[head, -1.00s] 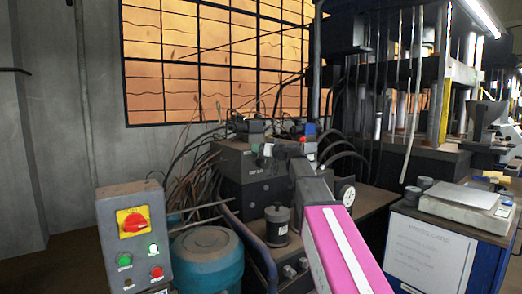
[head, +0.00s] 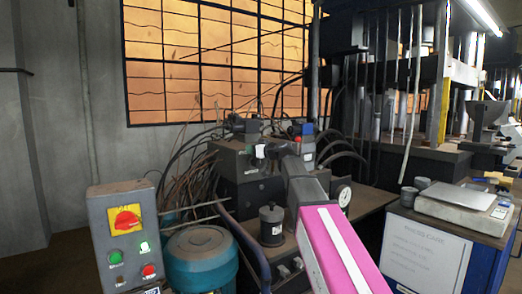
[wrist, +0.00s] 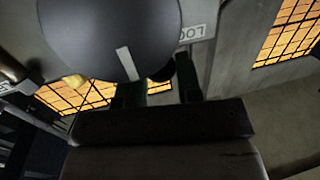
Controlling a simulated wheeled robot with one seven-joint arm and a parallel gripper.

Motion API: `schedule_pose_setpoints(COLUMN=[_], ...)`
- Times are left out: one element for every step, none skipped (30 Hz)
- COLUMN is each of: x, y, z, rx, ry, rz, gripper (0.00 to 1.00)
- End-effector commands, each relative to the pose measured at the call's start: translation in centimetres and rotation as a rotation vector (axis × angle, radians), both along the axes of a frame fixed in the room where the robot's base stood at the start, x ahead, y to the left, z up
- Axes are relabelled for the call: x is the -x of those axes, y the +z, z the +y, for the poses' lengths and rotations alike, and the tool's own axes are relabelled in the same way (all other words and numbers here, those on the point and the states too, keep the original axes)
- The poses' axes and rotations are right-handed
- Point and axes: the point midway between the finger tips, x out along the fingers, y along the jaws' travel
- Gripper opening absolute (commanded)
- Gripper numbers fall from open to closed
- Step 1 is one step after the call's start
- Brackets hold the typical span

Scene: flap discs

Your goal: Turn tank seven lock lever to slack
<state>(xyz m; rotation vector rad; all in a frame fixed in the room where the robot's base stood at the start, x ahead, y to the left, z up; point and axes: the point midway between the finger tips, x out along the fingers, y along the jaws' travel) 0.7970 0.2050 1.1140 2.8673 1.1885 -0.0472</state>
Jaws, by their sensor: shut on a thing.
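My gripper (head: 266,151) reaches to the dark grey equipment box behind the pump in the head view; its fingertips are small and partly hidden there. In the wrist view my gripper (wrist: 158,88) has its two dark fingers on either side of a small dark piece (wrist: 161,73), which looks like the lock lever. A large dark round disc (wrist: 108,35) with a white mark is in front of the finger area and hides part of it. A pale label (wrist: 191,32) beginning "LOC" is beside the disc. The lever's exact angle cannot be told.
A grey control box (head: 122,235) with a red and yellow switch stands at left. A teal motor (head: 201,262) and a black canister (head: 271,224) stand in front of the equipment. Hoses and wires crowd behind. A blue cabinet (head: 428,246) stands at right.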

Motion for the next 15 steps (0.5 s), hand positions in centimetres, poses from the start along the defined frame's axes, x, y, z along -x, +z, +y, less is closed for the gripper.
schedule_pose_setpoints(x=[0.2,0.3,0.4,0.5,0.6,0.8,0.9,1.0,1.1,1.2,1.3,1.4,1.5,1.6,1.7], y=[-0.1,-0.1,-0.2,-0.2,-0.3,-0.4,-0.5,-0.5,-0.6,-0.7,-0.8,-0.9,-1.0,-1.1,-1.3], z=[0.6,0.9,1.2,1.4,1.6,1.8,1.9,2.0,2.2,2.3,2.4,2.6,2.7,2.9,3.0], rx=[0.036,0.059,0.090,0.114,0.139,0.170,0.193,0.218,0.249,0.273,0.296,0.327,0.350,0.372,0.402], ry=[0.002,0.001,0.001,0.001,0.000,0.000,0.000,-0.001,-0.001,-0.002,-0.002,-0.001,-0.001,0.000,0.000], rz=[-0.023,-0.039,-0.059,-0.076,-0.092,-0.113,-0.130,-0.146,-0.167,-0.183,-0.199,-0.220,-0.235,-0.251,-0.270], gripper=[0.00,0.00,0.00,0.00,0.00,0.00,0.00,0.00,0.00,0.00,0.00,0.00,0.00,0.00,0.00])
